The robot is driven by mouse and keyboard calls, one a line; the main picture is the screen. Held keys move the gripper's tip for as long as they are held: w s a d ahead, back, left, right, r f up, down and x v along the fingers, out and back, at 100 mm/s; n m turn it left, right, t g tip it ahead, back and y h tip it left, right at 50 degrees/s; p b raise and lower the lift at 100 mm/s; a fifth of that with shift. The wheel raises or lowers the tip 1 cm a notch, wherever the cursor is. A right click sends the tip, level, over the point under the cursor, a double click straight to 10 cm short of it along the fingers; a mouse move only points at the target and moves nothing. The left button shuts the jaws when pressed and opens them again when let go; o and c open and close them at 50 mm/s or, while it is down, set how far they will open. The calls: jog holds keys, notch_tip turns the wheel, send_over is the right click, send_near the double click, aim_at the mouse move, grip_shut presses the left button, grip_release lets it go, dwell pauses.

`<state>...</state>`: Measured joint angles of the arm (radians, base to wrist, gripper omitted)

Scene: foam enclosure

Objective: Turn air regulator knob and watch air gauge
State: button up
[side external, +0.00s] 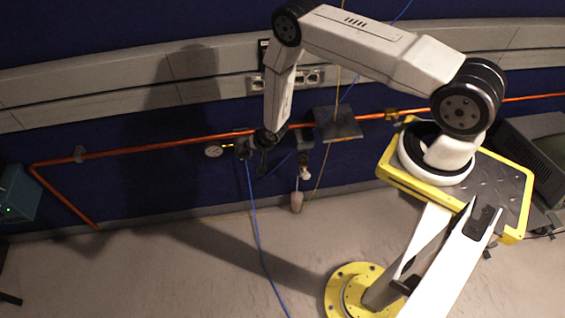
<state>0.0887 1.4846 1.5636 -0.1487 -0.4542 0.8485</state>
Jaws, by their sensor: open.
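The air gauge (213,151) is a small round pale dial beside the orange pipe, left of my gripper. Its reading is too small to make out. The dark air regulator (243,147) sits just right of the gauge, with a blue hose running down from it. My gripper (262,168) is at the end of the white arm, pointing down close beside the regulator. It is open, but its fingers are dark and small. I cannot tell whether they touch the regulator. The regulator knob cannot be made out against the dark parts there.
An orange pipe (190,141) runs along the blue wall. A dark plate (338,123) and a hanging pale bottle-like part (297,201) are right of my gripper. A blue hose (257,230) drops to the floor. A teal box (17,194) stands far left. The front floor is mostly clear.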

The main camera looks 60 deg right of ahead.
aim_at(246, 156)
jog(key=shift+x, duration=3.55)
grip_shut()
